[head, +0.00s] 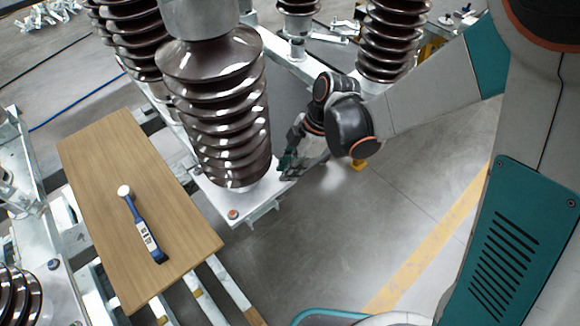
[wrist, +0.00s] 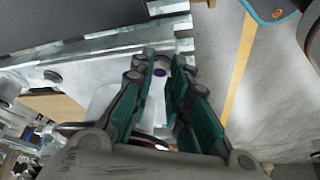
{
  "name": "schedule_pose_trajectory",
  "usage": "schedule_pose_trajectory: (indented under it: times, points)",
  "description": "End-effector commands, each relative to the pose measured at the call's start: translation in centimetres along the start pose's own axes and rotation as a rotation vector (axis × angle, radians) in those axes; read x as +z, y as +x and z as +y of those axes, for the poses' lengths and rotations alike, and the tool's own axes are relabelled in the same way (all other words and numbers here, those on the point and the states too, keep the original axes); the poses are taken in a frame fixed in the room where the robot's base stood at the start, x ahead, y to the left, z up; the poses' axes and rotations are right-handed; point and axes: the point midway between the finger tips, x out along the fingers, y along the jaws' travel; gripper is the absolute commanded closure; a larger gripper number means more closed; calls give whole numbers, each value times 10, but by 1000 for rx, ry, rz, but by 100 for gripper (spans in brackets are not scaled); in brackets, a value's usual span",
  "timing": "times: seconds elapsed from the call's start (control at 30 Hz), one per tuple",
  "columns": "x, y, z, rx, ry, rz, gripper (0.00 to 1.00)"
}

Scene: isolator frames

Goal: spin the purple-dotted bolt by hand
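The purple-dotted bolt (wrist: 159,72) shows in the wrist view as a small purple spot on a pale metal surface, between my fingertips. My gripper (wrist: 161,75) has its two teal fingers apart, one on each side of the bolt, with a gap visible between them. I cannot tell how far the tips are above the plate. In the head view my gripper (head: 286,166) is at the right edge of the metal base plate (head: 210,203), beside the large brown ribbed insulator (head: 222,110). The bolt is hidden there.
Another bolt (head: 233,214) with an orange-red top sits on the plate's front corner. A wooden board (head: 95,165) to the left carries a blue-handled tool (head: 143,232). More insulators (head: 392,40) stand behind. Open floor (head: 350,225) lies to the right, with a yellow line.

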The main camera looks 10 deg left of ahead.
Motion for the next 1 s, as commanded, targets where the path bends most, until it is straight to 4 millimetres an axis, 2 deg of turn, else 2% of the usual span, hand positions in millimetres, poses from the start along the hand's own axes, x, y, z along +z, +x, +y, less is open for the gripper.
schedule_pose_trajectory:
  times: [0.27, 0.7, 1.0]
  points:
    - [1, 0, -1, 13, 30, -2, 100]
    - [0, 1, -5, 153, 370, -3, 100]
    - [0, 0, -5, 161, 389, -2, 100]
